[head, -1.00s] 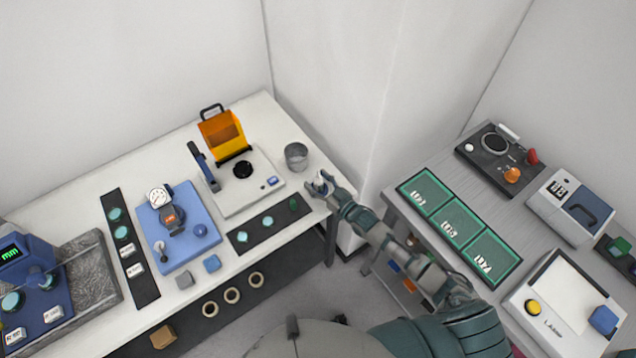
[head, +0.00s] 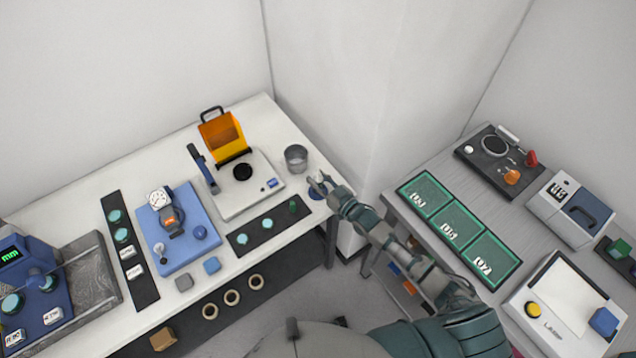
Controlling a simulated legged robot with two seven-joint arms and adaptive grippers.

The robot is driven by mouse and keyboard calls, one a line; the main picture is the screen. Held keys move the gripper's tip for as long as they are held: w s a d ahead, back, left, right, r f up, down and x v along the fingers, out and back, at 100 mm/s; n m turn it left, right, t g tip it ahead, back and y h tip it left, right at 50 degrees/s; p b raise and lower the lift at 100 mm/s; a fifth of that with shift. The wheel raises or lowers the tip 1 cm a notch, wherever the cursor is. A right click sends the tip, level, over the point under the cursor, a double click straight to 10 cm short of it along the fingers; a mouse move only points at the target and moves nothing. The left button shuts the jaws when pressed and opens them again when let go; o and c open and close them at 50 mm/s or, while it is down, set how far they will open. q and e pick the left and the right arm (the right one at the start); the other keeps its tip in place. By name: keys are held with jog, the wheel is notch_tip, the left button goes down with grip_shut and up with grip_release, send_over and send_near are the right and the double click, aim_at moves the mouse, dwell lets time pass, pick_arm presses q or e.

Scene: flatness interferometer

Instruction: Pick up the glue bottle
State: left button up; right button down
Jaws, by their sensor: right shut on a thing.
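My right gripper (head: 319,184) is at the right end of the white bench, just in front of the grey metal cup. It is shut on a small pale thing, which I take to be the glue bottle (head: 320,177); the fingers hide most of it. A dark blue round spot (head: 316,194) shows on the bench just below the gripper. The gap between the bottle and the bench is too small to judge. My left gripper is not in view.
The grey cup (head: 296,158) stands close behind the gripper. A white instrument with an orange hood (head: 222,134) is to the left. A black strip (head: 268,224) with teal discs and a small green item lies in front. A grey table with green-edged trays (head: 460,231) is at right.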

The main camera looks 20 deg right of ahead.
jog(key=s+a+r, duration=0.1)
jog(key=s+a, duration=0.1)
jog(key=s, duration=0.5)
jog(key=s+a+r, duration=0.1)
jog(key=s+a, duration=0.2)
jog(key=s, duration=0.5)
jog(key=shift+a+r, duration=0.2)
jog(key=shift+a, duration=0.1)
